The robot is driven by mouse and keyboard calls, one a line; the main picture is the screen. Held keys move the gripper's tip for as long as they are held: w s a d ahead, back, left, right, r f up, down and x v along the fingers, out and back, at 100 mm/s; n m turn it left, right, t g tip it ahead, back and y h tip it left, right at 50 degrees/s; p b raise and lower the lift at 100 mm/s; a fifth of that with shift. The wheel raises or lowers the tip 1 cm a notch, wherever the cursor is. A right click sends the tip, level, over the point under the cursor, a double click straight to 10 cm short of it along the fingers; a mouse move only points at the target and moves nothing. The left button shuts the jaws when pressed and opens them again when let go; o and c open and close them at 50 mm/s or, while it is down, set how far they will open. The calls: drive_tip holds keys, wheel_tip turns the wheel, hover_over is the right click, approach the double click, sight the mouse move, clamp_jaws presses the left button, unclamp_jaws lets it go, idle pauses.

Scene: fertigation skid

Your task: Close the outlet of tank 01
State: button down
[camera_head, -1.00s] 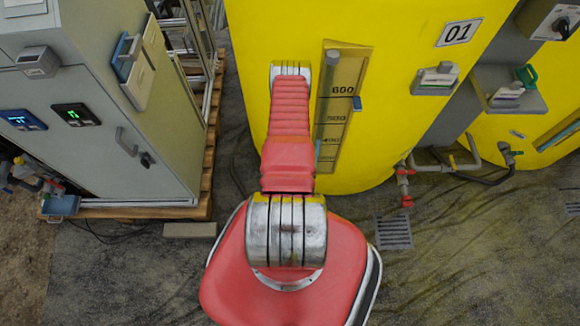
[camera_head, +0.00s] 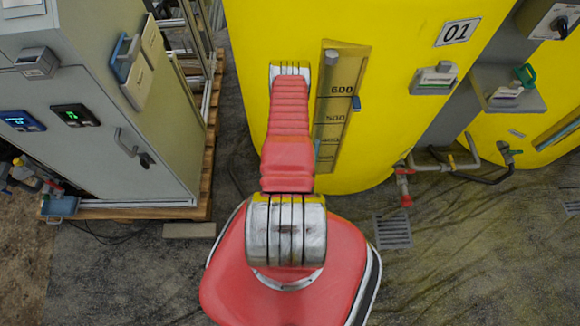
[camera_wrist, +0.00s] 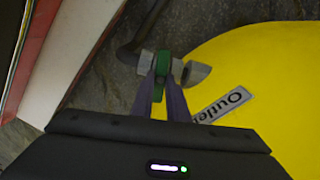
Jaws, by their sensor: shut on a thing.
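Tank 01 is the large yellow tank (camera_head: 420,130) with the plate "01" (camera_head: 458,32) in the head view. In the wrist view, part of a yellow tank (camera_wrist: 270,75) carries a label (camera_wrist: 224,105) that reads "Outle", the rest cut off. Beside it a grey pipe fitting (camera_wrist: 197,73) has a valve with a green handle (camera_wrist: 161,66). The handle lies across the line of the pipe. My gripper (camera_wrist: 168,88) is shut on the green handle, its two fingers on either side of it. The gripper is hidden in the head view.
A grey cabinet (camera_head: 90,110) on a wooden pallet stands at the left. A red-handled valve (camera_head: 405,198) and piping are at the right of the tank base, near a floor drain (camera_head: 393,231). A red and white surface (camera_wrist: 65,50) is close at the left in the wrist view.

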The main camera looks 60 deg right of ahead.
drive_tip(key=shift+a, duration=0.3)
drive_tip(key=c, duration=2.1)
unclamp_jaws()
drive_tip(key=o, duration=0.4)
drive_tip(key=shift+d, duration=0.15)
drive_tip(key=shift+r, duration=6.8)
drive_tip(key=shift+c, duration=0.5)
